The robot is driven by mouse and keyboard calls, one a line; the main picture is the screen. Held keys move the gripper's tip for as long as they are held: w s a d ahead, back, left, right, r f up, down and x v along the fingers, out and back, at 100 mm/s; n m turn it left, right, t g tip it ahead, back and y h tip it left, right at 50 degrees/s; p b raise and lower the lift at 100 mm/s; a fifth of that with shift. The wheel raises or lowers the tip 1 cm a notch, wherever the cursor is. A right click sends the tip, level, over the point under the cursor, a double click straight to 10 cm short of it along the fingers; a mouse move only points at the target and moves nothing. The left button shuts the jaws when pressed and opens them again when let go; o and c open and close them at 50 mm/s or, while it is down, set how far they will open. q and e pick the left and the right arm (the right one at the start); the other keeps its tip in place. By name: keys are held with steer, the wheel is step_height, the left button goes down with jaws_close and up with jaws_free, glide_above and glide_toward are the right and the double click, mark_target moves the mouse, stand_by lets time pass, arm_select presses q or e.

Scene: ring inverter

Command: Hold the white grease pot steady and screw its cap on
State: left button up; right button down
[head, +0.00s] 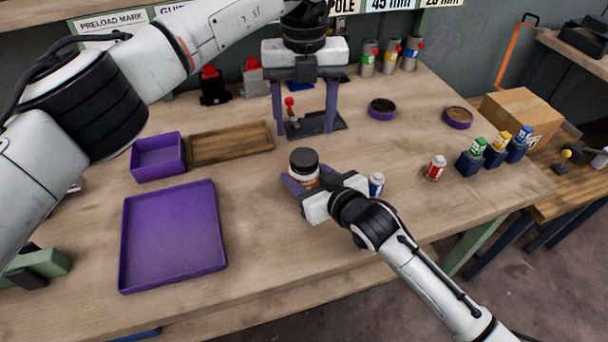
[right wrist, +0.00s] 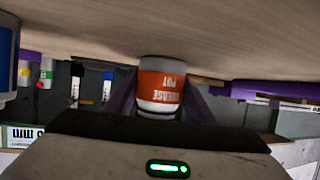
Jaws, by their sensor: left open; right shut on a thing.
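The white grease pot (head: 305,181) with its orange label stands near the middle of the table. The black cap (head: 304,160) sits on its top; I cannot tell whether it is screwed tight. My right gripper (head: 303,182) is shut around the pot from the front. In the right wrist view the pot (right wrist: 161,85) shows upside down between the purple fingers, and the cap is hidden there. My left gripper (head: 305,131) is open and empty, fingers pointing down, behind and above the cap in the head view.
A dark fixture with a red-knobbed lever (head: 318,124) lies behind the pot, partly behind my left fingers. A blue-labelled can (head: 376,185) stands close right of my right gripper. A purple tray (head: 175,238) lies at left. A red can (head: 435,168) stands farther right.

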mark_target(304, 156)
arm_select(q)
steer(key=n, duration=0.6)
steer(key=shift+n, duration=0.4)
steer(key=n, duration=1.3)
steer(key=shift+n, duration=0.4)
steer(key=shift+f, duration=4.05)
